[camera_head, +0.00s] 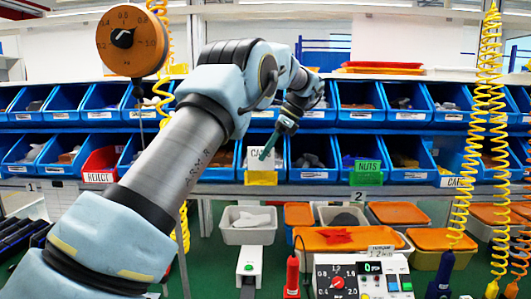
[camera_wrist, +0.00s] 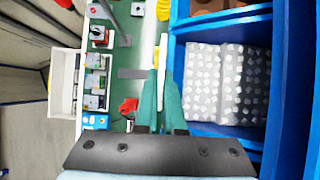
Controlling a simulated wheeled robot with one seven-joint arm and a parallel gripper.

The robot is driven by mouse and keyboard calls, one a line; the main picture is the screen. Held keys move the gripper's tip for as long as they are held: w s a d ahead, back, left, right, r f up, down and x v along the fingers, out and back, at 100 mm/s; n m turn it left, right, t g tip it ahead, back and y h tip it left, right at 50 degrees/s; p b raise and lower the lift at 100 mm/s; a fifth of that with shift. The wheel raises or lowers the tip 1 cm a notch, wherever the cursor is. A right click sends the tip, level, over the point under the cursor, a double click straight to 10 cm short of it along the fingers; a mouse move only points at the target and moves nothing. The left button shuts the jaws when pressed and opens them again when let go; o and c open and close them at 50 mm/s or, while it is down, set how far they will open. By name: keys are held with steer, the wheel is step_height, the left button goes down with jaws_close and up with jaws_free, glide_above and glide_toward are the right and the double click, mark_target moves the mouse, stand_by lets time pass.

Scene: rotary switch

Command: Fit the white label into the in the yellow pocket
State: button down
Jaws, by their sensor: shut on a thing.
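The white label (camera_head: 256,158), with black letters starting "CA", stands upright in the head view in front of the blue bins. My gripper (camera_head: 266,154) is shut on it with its teal fingers, which cover part of the lettering. The yellow pocket (camera_head: 261,178) is on the shelf edge directly below the label. The label's lower edge meets the pocket's top edge in this view; I cannot tell whether it is inside. In the wrist view the label (camera_wrist: 162,62) shows almost edge-on as a thin white strip beyond the fingertips (camera_wrist: 158,92).
Blue bins (camera_head: 312,160) line the shelf behind my gripper. A green pocket (camera_head: 366,172) with a "NUTS" label is to the right, and a red "REJECT" bin (camera_head: 100,166) to the left. Trays and a control box (camera_head: 360,278) stand below. Yellow coiled cables (camera_head: 488,80) hang at the right.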

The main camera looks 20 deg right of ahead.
mark_target(259, 170)
steer(key=shift+f+b, duration=0.3)
steer(key=shift+f, duration=1.25)
steer(key=c, duration=0.9)
jaws_free()
steer(key=shift+c, duration=0.2)
